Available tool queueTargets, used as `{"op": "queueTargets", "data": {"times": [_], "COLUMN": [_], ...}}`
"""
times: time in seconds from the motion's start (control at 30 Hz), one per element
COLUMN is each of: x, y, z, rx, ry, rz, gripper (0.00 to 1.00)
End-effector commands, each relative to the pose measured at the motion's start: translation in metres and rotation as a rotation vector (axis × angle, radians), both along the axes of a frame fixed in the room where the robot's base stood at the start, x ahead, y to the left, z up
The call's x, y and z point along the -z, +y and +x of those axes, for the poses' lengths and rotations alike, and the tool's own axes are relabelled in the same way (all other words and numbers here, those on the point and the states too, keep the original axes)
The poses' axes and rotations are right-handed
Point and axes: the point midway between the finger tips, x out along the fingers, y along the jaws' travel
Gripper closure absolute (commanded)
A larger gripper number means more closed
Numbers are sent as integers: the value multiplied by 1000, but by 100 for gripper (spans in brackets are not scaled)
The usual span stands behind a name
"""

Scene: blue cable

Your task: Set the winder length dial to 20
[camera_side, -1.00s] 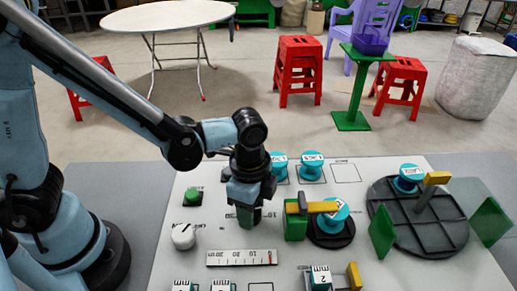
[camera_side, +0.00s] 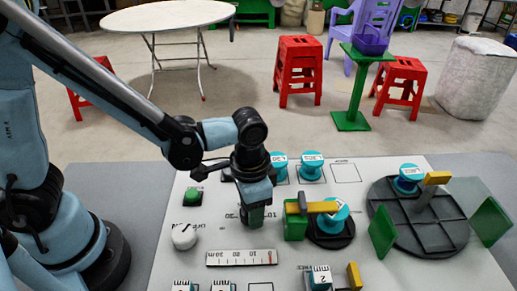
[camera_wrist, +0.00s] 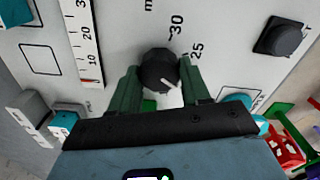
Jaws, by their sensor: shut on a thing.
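The length dial is a small dark round knob (camera_wrist: 158,70) with a white pointer line. The numbers 30 and 25 show beside it at upper right in the wrist view. Its pointer line aims to the lower right there, past the 25; the number it aims at is hidden. My gripper (camera_wrist: 156,88) has its green fingers closed on either side of the dial. In the side view my gripper (camera_side: 256,217) points down at the panel and hides the dial; only part of the printed scale shows to its left.
A ruler scale (camera_side: 240,258) with a red mark lies in front of my gripper. A white knob (camera_side: 184,236) and a green button (camera_side: 193,197) are to the left. A green block with a yellow arm (camera_side: 296,226) stands close right, beside a blue spool (camera_side: 334,214).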

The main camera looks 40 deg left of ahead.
Motion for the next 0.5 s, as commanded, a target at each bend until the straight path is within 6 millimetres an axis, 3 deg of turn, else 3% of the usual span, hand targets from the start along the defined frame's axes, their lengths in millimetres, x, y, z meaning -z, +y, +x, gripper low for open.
{"op": "queueTargets", "data": {"times": [0.5], "x": [0], "y": [0], "z": [0], "rx": [-117], "ry": [0], "rz": [-1], "gripper": [84]}}
